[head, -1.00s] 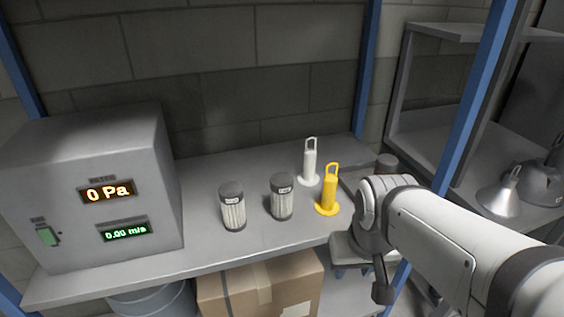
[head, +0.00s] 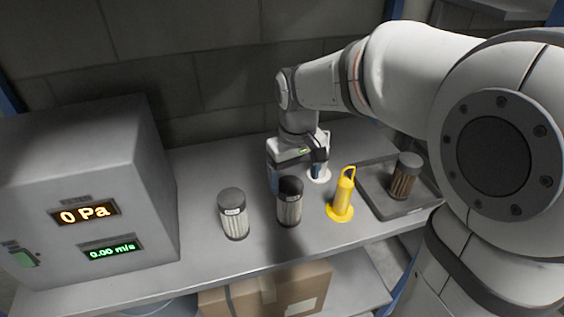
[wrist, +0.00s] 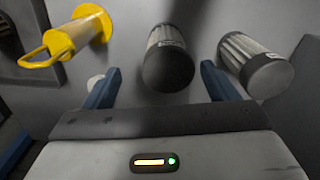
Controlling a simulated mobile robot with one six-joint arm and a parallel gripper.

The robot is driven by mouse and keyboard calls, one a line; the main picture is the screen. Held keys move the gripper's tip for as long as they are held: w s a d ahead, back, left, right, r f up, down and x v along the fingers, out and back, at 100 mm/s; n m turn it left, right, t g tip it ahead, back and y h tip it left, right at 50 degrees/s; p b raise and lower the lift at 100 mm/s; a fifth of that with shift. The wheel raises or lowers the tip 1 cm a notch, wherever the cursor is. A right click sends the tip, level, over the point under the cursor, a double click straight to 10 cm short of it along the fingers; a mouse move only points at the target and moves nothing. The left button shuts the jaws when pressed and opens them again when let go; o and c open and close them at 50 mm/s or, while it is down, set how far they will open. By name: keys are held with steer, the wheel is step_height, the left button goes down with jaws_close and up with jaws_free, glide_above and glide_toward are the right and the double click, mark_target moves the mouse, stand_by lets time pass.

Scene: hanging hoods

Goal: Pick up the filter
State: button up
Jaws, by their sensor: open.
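A filter with pale pleats and a dark cap (head: 289,208) stands upright on the shelf, just in front of my gripper (head: 297,176). In the wrist view this filter (wrist: 168,65) lies ahead of and between the two blue fingers (wrist: 160,75), which are spread open with nothing held. A second pale filter (head: 233,215) stands upright to its left, and shows at the right in the wrist view (wrist: 255,62). A third filter with brown pleats (head: 404,178) stands in a grey tray (head: 385,207) at the right.
A yellow looped-handle piece (head: 341,197) stands close right of the middle filter. A white round base (head: 319,176) shows behind, mostly hidden by my gripper. A grey meter box (head: 90,190) fills the left. A cardboard box (head: 265,290) sits below the shelf (head: 190,250).

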mark_target(289, 199)
steer(key=shift+w+a+f, duration=0.1)
steer(key=shift+w+a, duration=0.15)
steer(key=shift+w, duration=0.3)
steer(key=shift+w+f, duration=0.2)
steer(key=shift+f, duration=0.05)
steer(key=f, duration=0.4)
steer(key=s+f, duration=0.1)
steer(key=f, duration=0.2)
steer(key=shift+a+f, duration=0.1)
steer(key=shift+a, duration=0.25)
steer(key=c, duration=1.2)
